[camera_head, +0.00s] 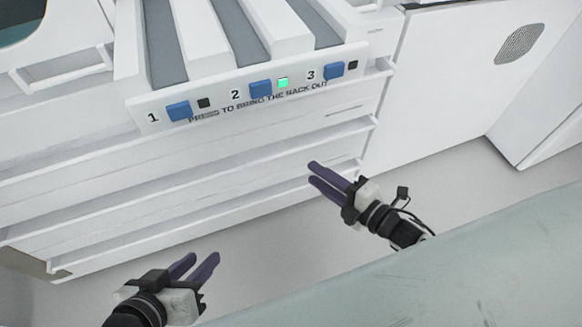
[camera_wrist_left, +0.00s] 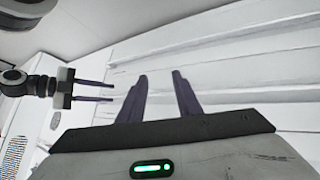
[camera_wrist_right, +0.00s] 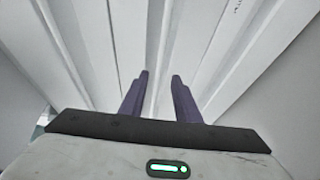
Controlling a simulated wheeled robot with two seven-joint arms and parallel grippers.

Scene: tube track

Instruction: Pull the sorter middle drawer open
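The white sorter has several long horizontal drawer fronts with protruding ledges below its button panel (camera_head: 250,95). What looks like the middle drawer (camera_head: 200,195) appears flush with its neighbours. My right gripper (camera_head: 312,172) is open and empty in front of the drawers' right part; contact is not visible. In the right wrist view its fingers (camera_wrist_right: 160,78) point at the ledges with nothing between them. My left gripper (camera_head: 204,257) is open and empty, low at the left and over the floor in the head view. In the left wrist view its fingers (camera_wrist_left: 162,76) point toward the ledges.
The panel has three blue buttons; a green light (camera_head: 283,83) glows beside button 2. Grey channels (camera_head: 235,30) lie above it. A white cabinet (camera_head: 450,90) stands to the right. Grey floor (camera_head: 270,225) is clear, and a pale greenish surface (camera_head: 450,280) fills the lower right.

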